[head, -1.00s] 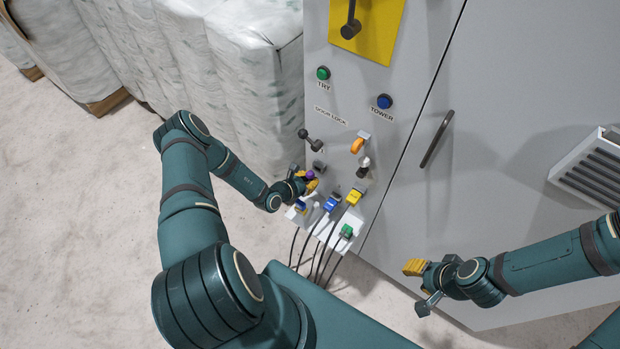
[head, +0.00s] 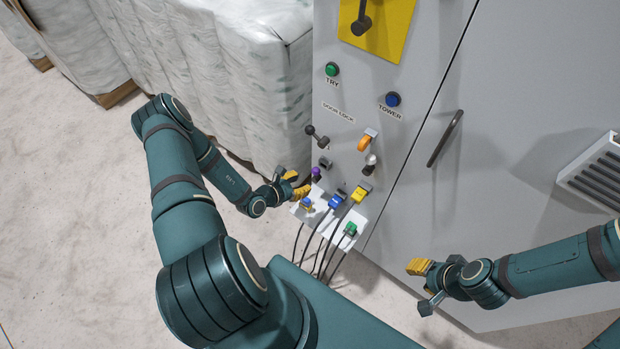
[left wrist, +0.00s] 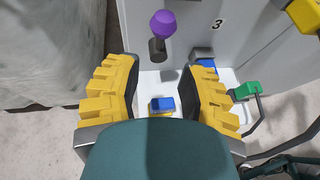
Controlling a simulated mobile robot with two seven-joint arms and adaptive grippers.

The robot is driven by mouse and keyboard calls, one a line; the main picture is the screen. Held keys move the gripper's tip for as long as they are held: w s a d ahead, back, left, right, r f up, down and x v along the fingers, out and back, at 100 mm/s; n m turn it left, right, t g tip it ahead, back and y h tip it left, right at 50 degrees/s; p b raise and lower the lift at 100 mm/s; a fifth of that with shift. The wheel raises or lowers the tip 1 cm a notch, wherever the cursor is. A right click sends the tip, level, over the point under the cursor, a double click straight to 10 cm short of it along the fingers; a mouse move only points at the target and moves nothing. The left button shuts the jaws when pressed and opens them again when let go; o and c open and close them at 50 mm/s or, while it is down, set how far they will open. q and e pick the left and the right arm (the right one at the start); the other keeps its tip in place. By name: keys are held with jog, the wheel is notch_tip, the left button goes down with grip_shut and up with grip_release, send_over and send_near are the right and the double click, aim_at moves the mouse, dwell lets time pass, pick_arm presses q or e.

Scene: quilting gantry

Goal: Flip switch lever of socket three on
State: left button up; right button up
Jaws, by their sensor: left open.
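A lever with a purple knob (head: 316,174) sits low on the grey panel (head: 350,85). It also shows at the top of the left wrist view (left wrist: 160,28), with a "3" label (left wrist: 218,23) to its right. Which socket this lever belongs to is unclear. My left gripper (head: 296,183) is open and empty, just left of the purple knob and apart from it. In the left wrist view its yellow fingers (left wrist: 161,88) stand apart below the knob. My right gripper (head: 418,268) is away to the right before the grey door; its finger gap is not clear.
A white shelf (head: 327,222) below holds a blue plug (head: 307,203) and a green plug (head: 350,228). Blue (head: 335,202) and yellow (head: 360,194) plugs sit at the panel with hanging cables. Black (head: 310,130), orange (head: 365,143) and white (head: 371,160) levers are above. Wrapped bales (head: 230,80) stand left.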

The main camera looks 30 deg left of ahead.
pick_arm(q)
jog(key=shift+v, duration=2)
jog(key=s+d+r+m+g+h, duration=0.2)
jog(key=d+m+g+h, duration=0.25)
jog(key=d, duration=0.35)
jog(key=s+d+r+m+g+h, duration=0.25)
jog(key=d+m, duration=0.25)
jog(key=d, duration=0.3)
jog(key=s+d+r+m+g+y, duration=0.25)
jog(key=s+d+m+g, duration=0.25)
jog(key=s+m+g, duration=0.45)
jog(key=w+d+r+m+t+y, duration=0.3)
jog(key=w+r+m+t+y, duration=0.1)
jog(key=m, duration=0.8)
jog(key=shift+w+d+t, duration=0.2)
jog(key=shift+w+t, duration=0.55)
jog(key=shift+w, duration=0.45)
